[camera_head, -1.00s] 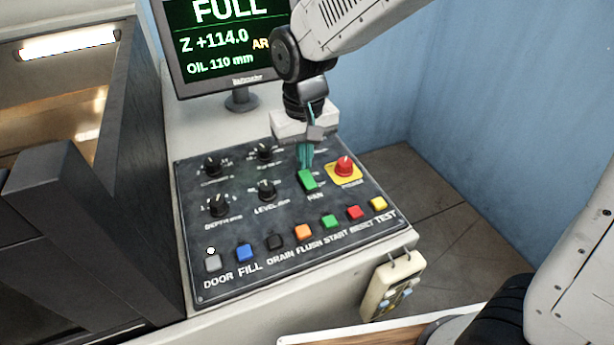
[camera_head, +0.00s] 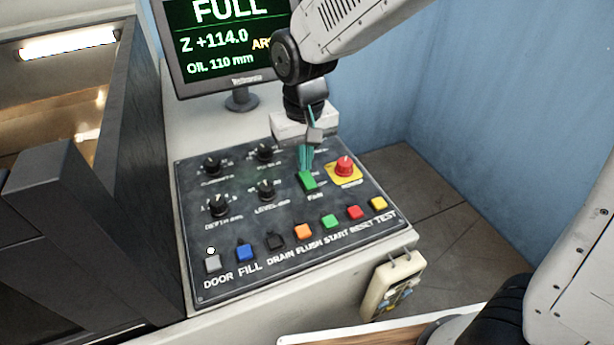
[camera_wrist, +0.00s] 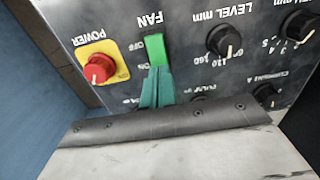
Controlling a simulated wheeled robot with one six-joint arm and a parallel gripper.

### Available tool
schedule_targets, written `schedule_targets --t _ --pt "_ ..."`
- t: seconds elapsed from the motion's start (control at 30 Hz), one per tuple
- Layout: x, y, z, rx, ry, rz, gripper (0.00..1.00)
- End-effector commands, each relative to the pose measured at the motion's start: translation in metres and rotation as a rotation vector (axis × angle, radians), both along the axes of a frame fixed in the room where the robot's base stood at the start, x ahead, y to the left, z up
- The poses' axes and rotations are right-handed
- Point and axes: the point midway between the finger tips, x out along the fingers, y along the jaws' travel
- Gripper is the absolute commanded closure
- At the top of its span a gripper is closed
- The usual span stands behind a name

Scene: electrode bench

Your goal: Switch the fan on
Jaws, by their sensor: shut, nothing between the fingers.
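The fan switch is a green rocker (camera_head: 308,181) labelled FAN on the black control panel (camera_head: 215,277). My gripper (camera_head: 306,166) points down, with its teal fingers together and empty, at the rocker's far end. In the wrist view the closed fingertips (camera_wrist: 157,72) meet or overlap the end of the green rocker (camera_wrist: 154,48) on the ON side. OFF and ON marks show beside it, the ON mark nearer the fingers. Whether the tips press the rocker or only hover against it I cannot tell. The fingers hide that end of the rocker.
A red POWER knob (camera_head: 344,167) on a yellow plate stands close right of the gripper. The black LEVEL knob (camera_head: 266,190) is to the left. A row of buttons, including the green START button (camera_head: 329,222), runs along the near edge. The monitor (camera_head: 222,45) stands behind.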

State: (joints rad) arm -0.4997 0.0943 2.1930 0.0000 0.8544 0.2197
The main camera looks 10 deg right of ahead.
Motion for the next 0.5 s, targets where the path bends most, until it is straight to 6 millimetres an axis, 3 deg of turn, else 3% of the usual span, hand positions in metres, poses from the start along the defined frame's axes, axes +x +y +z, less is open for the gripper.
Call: schedule_targets --t 0.5 --pt "0.0001 0.0000 -0.0079 0.000 0.000 0.000 1.00"
